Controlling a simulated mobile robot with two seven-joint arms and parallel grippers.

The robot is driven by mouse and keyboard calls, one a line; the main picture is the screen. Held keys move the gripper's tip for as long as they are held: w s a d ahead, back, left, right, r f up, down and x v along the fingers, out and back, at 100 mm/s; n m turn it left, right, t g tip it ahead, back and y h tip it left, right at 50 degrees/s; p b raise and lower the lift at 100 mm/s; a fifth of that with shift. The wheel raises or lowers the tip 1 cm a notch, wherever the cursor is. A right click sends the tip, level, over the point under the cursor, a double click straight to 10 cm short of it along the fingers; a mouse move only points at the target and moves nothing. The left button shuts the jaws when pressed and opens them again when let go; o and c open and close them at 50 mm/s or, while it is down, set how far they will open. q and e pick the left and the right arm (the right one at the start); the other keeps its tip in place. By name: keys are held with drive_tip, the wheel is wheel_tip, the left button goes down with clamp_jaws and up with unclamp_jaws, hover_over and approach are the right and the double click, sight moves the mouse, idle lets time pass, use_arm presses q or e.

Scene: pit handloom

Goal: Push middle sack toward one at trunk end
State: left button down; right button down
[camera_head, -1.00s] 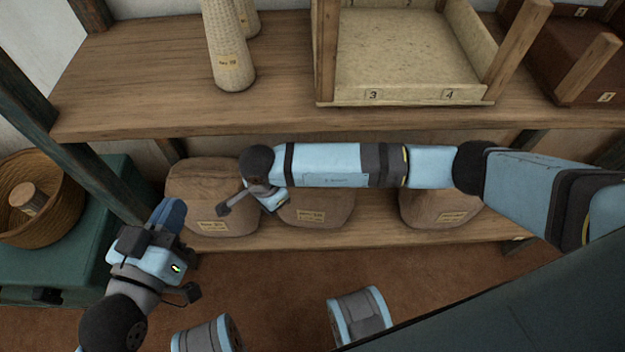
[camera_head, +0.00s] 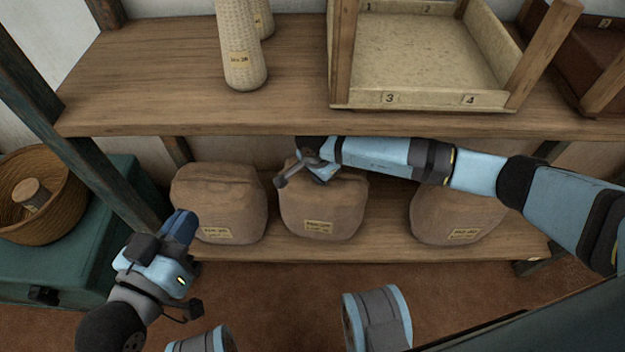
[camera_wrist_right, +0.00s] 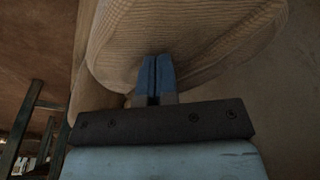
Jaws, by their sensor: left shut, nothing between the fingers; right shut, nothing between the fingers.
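Three brown sacks stand in a row on the lower shelf: the trunk-end sack (camera_head: 222,203), the middle sack (camera_head: 325,207) and the right sack (camera_head: 447,214). A gap separates the trunk-end and middle sacks. My right gripper (camera_wrist_right: 157,62) is shut and empty, its blue fingertips close against ribbed brown cloth in the right wrist view; contact is unclear. In the head view its wrist is over the top back of the middle sack, and its fingers are hidden. My left gripper (camera_head: 183,222) is shut and empty, just in front of the trunk-end sack's left side.
The teal trunk (camera_head: 88,262) stands at the left with a wicker basket (camera_head: 62,205) on it. The upper shelf (camera_head: 175,85) hangs over the sacks and holds woven cones (camera_head: 240,50) and a numbered tray (camera_head: 425,100). A shelf post (camera_head: 100,175) stands beside the trunk.

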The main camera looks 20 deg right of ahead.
drive_tip(key=shift+d+f, duration=0.1)
drive_tip(key=shift+f, duration=0.2)
drive_tip(key=shift+s, duration=0.1)
